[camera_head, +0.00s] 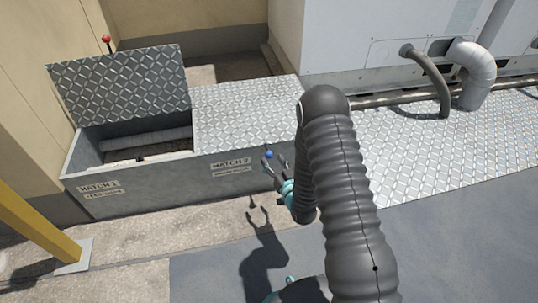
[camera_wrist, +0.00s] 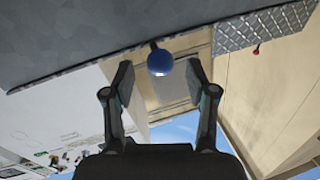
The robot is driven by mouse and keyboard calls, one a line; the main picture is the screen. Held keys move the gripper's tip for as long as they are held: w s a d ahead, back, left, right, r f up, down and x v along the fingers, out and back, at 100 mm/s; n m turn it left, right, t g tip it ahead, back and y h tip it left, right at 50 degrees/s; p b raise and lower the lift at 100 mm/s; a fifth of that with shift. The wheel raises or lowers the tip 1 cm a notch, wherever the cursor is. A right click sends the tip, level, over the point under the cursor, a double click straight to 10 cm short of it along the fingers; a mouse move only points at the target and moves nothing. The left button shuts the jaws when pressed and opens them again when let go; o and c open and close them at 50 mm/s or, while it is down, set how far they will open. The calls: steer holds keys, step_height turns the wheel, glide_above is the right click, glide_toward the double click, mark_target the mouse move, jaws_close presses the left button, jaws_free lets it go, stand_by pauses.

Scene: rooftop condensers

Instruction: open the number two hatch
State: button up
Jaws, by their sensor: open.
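The number two hatch (camera_head: 245,110) is a diamond-plate lid lying shut on the right half of a grey metal box. Its label, "HATCH 2" (camera_head: 231,163), is on the box front. A small blue ball knob (camera_head: 268,154) sticks out near the lid's front edge, right of the label. My gripper (camera_head: 275,161) is open at the knob, partly hidden by my arm. In the wrist view the blue knob (camera_wrist: 160,62) sits on a short dark stem between and slightly beyond my open fingertips (camera_wrist: 160,75). No finger clearly touches it.
The hatch one lid (camera_head: 120,85) stands raised, with a red knob (camera_head: 106,38) on top, and its compartment is open. A yellow post (camera_head: 40,225) stands front left. A grey condenser unit (camera_head: 375,45) with pipes (camera_head: 475,75) stands behind right. Grey floor (camera_head: 450,245) lies clear at front right.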

mark_target(269, 154)
steer(key=shift+x, duration=1.85)
steer(key=shift+c, duration=0.2)
jaws_close()
